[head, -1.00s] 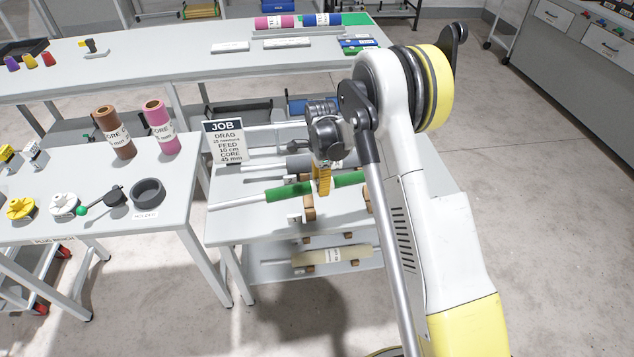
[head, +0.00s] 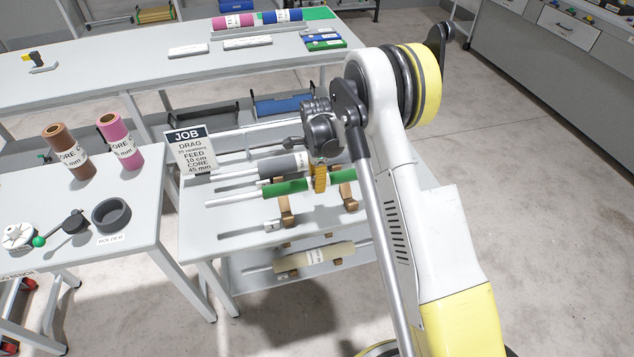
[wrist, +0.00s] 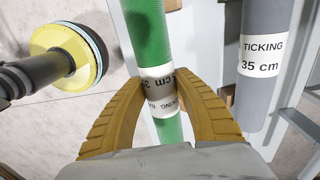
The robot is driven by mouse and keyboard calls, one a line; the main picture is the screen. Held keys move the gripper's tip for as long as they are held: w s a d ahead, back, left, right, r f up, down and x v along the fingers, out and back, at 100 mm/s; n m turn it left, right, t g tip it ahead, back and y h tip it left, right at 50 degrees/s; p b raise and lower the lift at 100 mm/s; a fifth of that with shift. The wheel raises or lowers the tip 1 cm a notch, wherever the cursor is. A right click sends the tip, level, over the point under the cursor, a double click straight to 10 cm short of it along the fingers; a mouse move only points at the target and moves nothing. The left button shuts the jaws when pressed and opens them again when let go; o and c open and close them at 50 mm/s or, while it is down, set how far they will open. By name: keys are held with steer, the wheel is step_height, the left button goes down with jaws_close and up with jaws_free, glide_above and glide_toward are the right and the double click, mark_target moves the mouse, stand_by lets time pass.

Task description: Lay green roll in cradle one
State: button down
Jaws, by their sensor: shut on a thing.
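The green roll (head: 285,187) lies on a pale rod that sticks out to its left, with a white label at its middle. My gripper (head: 320,180) is shut around that labelled middle. In the wrist view, its yellow fingers (wrist: 160,100) close on both sides of the green roll (wrist: 150,35). In the head view, two brown cradle brackets (head: 286,211) (head: 348,191) stand below the roll near its ends. I cannot tell whether the roll touches them. No number for this cradle is readable.
A grey roll (head: 283,165) lies close behind the green one, and beside it in the wrist view (wrist: 262,70). A cream roll (head: 317,257) lies on the lower shelf. A JOB sign (head: 190,147) stands at the stand's left; brown and pink rolls (head: 122,141) stand on the left table.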

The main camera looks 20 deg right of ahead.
steer(key=shift+f+b, duration=3.6)
steer(key=shift+f, duration=1.15)
steer(key=c, duration=0.9)
jaws_free()
steer(key=r, duration=1.2)
steer(key=shift+w, duration=0.3)
